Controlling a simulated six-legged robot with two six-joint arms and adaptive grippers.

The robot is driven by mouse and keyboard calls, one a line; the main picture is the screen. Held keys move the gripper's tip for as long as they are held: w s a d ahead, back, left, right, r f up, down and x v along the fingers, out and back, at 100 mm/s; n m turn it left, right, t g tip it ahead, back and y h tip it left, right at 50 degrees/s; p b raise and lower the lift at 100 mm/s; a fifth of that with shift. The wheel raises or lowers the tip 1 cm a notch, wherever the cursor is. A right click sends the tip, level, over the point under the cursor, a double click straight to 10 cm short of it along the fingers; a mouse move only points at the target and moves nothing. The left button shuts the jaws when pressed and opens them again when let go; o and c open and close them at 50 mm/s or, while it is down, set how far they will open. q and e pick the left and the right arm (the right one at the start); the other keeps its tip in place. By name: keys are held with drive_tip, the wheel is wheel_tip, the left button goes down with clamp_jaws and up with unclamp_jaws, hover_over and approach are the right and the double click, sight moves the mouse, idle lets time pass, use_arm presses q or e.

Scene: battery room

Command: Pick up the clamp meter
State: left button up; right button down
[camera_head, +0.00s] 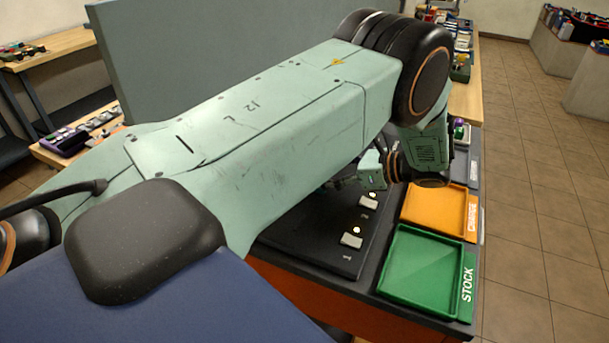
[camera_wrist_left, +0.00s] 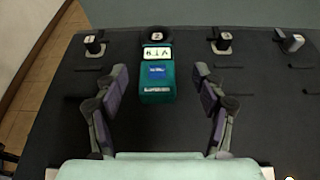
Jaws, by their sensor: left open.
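The clamp meter (camera_wrist_left: 157,82) is a teal body with a pale display, a blue patch and a dark round head at its far end. It is on the dark board in the left wrist view. My left gripper (camera_wrist_left: 160,74) is open, with one finger on each side of the meter and a gap to both. In the head view my left arm crosses the picture and hides the meter and most of the gripper. My right gripper is in neither view.
Several small pale-topped fixtures (camera_wrist_left: 222,42) stand along the dark board (camera_wrist_left: 65,125). In the head view, a green STOCK tray (camera_head: 425,262) and an orange tray (camera_head: 436,207) lie to the right. A grey panel (camera_head: 215,50) stands behind my arm.

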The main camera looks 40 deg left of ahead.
use_arm(q)
drive_tip(key=shift+s+a+f, duration=0.15)
drive_tip(key=shift+s+a, duration=0.25)
drive_tip(key=shift+s, duration=0.1)
drive_tip(key=x, duration=0.5)
drive_tip(key=shift+w+a+f+p, duration=0.15)
drive_tip(key=shift+a+f+p, duration=0.05)
drive_tip(key=shift+f+p, duration=0.1)
drive_tip(key=shift+d+r, duration=0.2)
drive_tip(key=shift+c, duration=0.3)
drive_tip(key=shift+a+f, duration=0.2)
drive_tip(key=shift+a, duration=0.05)
drive_tip(key=c, duration=0.4)
drive_tip(key=shift+d+r, duration=0.1)
drive_tip(key=shift+d, duration=0.1)
drive_tip(key=c, duration=0.5)
drive_tip(key=shift+a, duration=0.1)
drive_tip(key=c, duration=0.4)
clamp_jaws()
